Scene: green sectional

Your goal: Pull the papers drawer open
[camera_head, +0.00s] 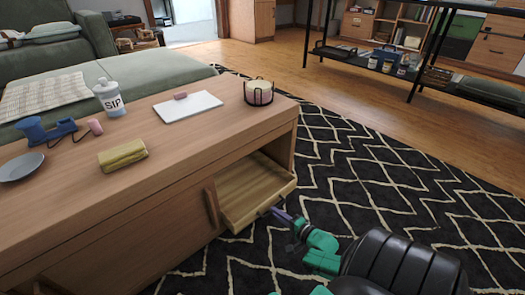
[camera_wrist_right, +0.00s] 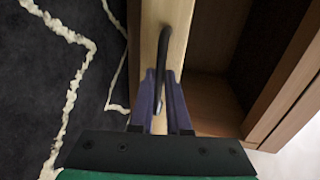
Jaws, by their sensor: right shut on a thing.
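The drawer (camera_head: 255,190) is a light wooden drawer in the right part of the wooden coffee table (camera_head: 175,160). It stands partly out of the table, and the visible inside looks empty. Its front also shows in the right wrist view (camera_wrist_right: 178,50), with a dark curved handle (camera_wrist_right: 165,50). My right gripper (camera_head: 283,215) is at the drawer front from the rug side. In the right wrist view its purple fingers (camera_wrist_right: 165,95) are shut on the handle. My left gripper is not in view.
On the table top are a white tablet-like board (camera_head: 188,107), a dark wire basket (camera_head: 258,92), a white SIP cup (camera_head: 109,98) and a yellow block (camera_head: 122,156). A green sofa stands behind. The patterned rug (camera_head: 370,165) in front is clear.

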